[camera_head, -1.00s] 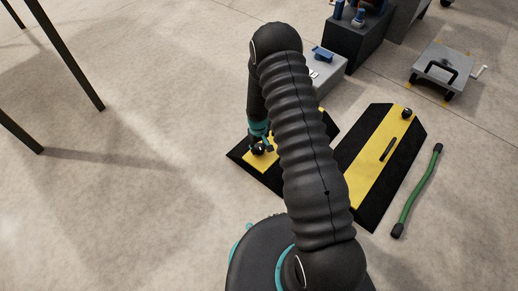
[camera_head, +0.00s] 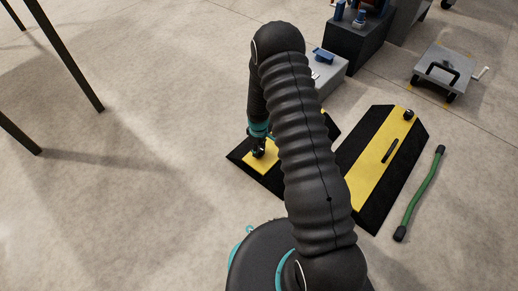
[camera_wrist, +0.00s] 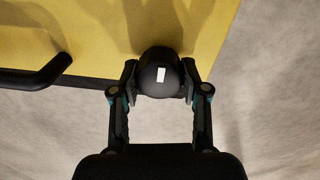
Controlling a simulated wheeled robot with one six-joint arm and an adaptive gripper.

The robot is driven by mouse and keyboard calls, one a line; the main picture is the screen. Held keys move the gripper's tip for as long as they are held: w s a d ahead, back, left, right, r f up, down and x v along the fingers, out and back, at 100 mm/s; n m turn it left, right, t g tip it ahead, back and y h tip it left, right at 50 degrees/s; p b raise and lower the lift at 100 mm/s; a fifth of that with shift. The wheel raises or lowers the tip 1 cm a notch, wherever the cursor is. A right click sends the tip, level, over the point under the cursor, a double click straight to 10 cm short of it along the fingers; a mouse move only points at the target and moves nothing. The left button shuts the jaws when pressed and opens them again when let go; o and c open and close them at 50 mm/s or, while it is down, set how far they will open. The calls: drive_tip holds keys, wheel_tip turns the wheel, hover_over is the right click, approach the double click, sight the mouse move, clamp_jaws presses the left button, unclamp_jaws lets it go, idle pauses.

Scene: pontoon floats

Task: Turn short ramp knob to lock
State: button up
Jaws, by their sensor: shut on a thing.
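The short ramp (camera_head: 239,155), black with a yellow band, lies on the floor, partly hidden behind my arm. Its round black knob (camera_wrist: 160,70) has a white mark on top, upright in the wrist view. My gripper (camera_wrist: 160,88) is shut on the knob, with one finger on each side of it. In the head view my gripper (camera_head: 259,150) comes down onto the ramp's left end and mostly covers the knob. A black bar handle (camera_wrist: 35,76) shows on the ramp at the left of the wrist view.
A longer black and yellow ramp (camera_head: 355,184) with its own knob and handle lies to the right. A green hose (camera_head: 420,194) lies beyond it. A grey cart (camera_head: 443,70) and a dark box (camera_head: 352,48) stand at the back. Floor at left is clear, apart from dark posts.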

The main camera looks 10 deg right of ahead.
drive_tip(key=o, duration=1.1)
drive_tip(key=shift+o, duration=0.2)
wheel_tip(320, 180, up, 12)
drive_tip(key=shift+s, duration=0.1)
idle(0.3)
